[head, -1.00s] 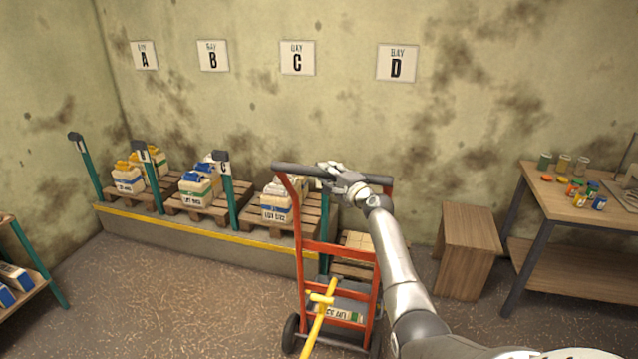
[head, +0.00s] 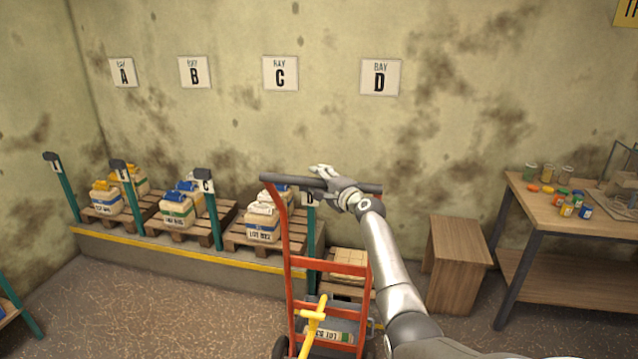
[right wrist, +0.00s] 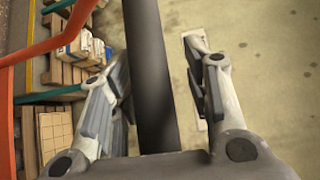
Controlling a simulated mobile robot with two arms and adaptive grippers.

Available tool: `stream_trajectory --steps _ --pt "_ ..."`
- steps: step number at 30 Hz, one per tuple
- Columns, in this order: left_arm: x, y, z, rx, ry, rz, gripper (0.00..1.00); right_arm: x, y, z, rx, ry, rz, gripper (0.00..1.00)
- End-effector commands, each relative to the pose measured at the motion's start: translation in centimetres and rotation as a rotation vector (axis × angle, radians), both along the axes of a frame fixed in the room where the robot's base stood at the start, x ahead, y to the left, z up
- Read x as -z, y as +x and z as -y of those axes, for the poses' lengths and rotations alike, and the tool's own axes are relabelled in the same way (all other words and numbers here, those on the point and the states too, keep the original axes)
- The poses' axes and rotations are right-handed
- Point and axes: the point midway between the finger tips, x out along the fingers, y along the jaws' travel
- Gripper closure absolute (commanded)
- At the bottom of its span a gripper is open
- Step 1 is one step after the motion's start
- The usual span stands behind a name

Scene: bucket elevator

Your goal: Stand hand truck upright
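The red hand truck (head: 340,267) stands in the middle of the head view, its dark crossbar handle (head: 285,182) at the top and its wheels at the bottom edge. It looks close to upright, but I cannot tell its exact tilt. A grey load labelled as a lot (head: 335,335) sits low in its frame. My right gripper (head: 325,180) is at the handle. In the right wrist view the bar (right wrist: 150,80) runs between the fingers, with a gap beside the right finger, so the gripper is open around it. My left gripper is out of view.
A yellow lever-like part (head: 314,318) stands in front of the hand truck. Behind is a raised ledge with loaded pallets (head: 268,235) and teal posts (head: 213,215). A wooden stool (head: 458,265) and workbench (head: 530,210) stand right. Floor at left centre is clear.

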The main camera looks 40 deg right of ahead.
Motion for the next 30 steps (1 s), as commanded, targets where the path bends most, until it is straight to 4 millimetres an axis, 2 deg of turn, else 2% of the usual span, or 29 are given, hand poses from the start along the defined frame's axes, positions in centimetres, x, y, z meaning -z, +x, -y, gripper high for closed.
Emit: stream_trajectory --steps 9,14,20,30 --pt "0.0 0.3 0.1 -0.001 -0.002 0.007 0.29 0.3 -0.1 -0.1 -0.002 0.002 -0.005 0.52" --pt "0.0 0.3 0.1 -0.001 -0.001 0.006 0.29 0.3 -0.8 -0.2 -0.003 0.001 -0.005 0.52" --pt "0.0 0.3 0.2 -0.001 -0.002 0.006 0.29 0.2 -3.2 -0.5 -0.002 0.0 -0.006 0.52" --pt "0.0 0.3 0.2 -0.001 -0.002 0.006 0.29 -0.2 -8.3 -1.1 -0.001 0.0 -0.004 0.52"
